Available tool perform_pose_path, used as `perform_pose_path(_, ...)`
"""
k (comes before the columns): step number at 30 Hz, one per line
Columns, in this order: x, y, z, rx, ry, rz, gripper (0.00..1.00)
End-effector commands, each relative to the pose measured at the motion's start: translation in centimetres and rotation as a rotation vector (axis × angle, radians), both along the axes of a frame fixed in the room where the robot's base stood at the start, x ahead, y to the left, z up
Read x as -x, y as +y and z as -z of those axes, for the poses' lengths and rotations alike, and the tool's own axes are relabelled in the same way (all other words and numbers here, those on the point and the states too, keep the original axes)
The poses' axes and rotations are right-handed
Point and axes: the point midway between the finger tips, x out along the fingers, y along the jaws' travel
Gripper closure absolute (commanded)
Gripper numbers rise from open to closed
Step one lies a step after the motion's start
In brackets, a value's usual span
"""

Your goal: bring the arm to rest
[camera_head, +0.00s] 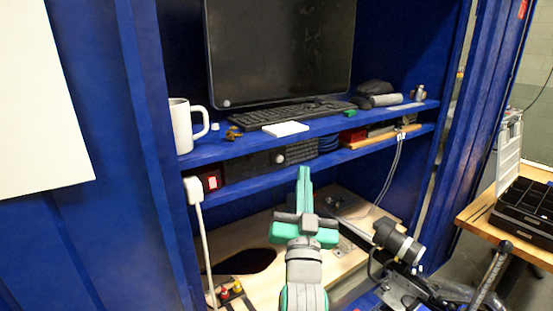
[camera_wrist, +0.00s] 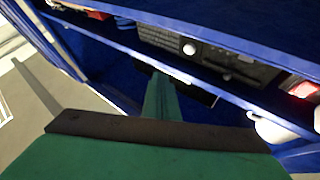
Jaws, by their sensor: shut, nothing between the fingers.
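My gripper (camera_head: 304,180) stands in front of the blue cabinet, with its green fingers pointing away from me toward the space below the lower shelf. The fingers are together and hold nothing. In the wrist view, the green fingers (camera_wrist: 161,97) show closed in front of the shelf edge. My grey and green arm comes up from the bottom middle of the head view.
A blue cabinet shelf (camera_head: 225,148) bears a white mug (camera_head: 186,126), a monitor (camera_head: 280,55) and a keyboard (camera_head: 300,113). Below is a wooden surface (camera_head: 345,207) with a dark hole. A black camera-like device (camera_head: 397,242) stands right of my arm. A wooden table (camera_head: 480,213) bears a black case.

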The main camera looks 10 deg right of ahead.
Motion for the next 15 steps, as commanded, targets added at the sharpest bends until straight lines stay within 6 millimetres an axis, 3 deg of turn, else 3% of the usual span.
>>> perform_pose_path(5, 0.0, 0.9, 3.0, 0.002, 0.031, -0.007, 1.00)
perform_pose_path(15, 2.7, 4.7, 16.2, 0.024, 0.167, -0.036, 1.00)
